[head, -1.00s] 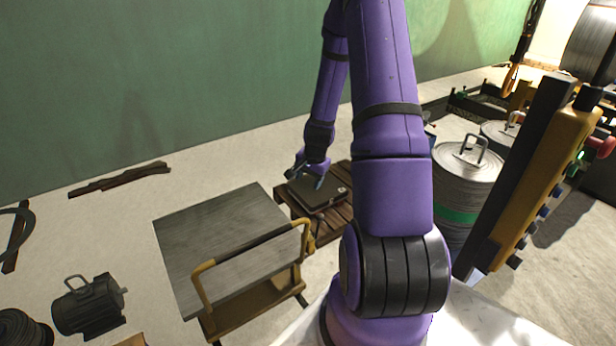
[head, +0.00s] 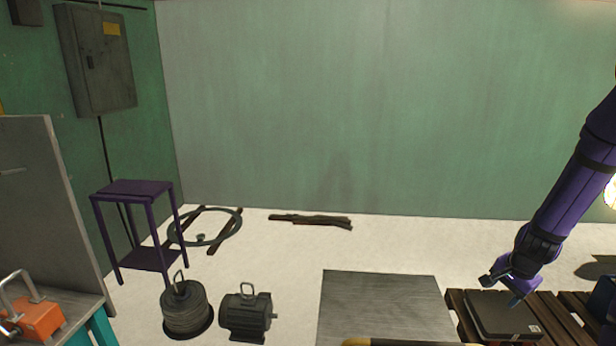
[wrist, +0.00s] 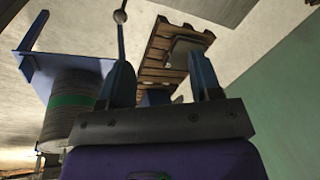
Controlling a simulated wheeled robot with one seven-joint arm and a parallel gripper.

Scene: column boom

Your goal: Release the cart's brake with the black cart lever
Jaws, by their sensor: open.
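The cart's grey metal top (head: 380,305) is at the bottom centre of the head view, with a bit of its yellow handle (head: 400,343) at the lower edge. I cannot make out the black cart lever in the head view. In the wrist view, a thin rod with a round knob (wrist: 120,16) stands beyond my left finger; I cannot tell whether it is the lever. My gripper (head: 503,289) is open and empty, right of the cart top, by a flat dark case in the picture. Its two fingers also show apart in the wrist view (wrist: 163,78).
The flat dark case (head: 500,317) lies on a wooden pallet (head: 560,322) right of the cart. A motor (head: 246,313) and a wire spool (head: 186,308) are on the floor to the left. A drum with a green band (wrist: 70,112) shows in the wrist view.

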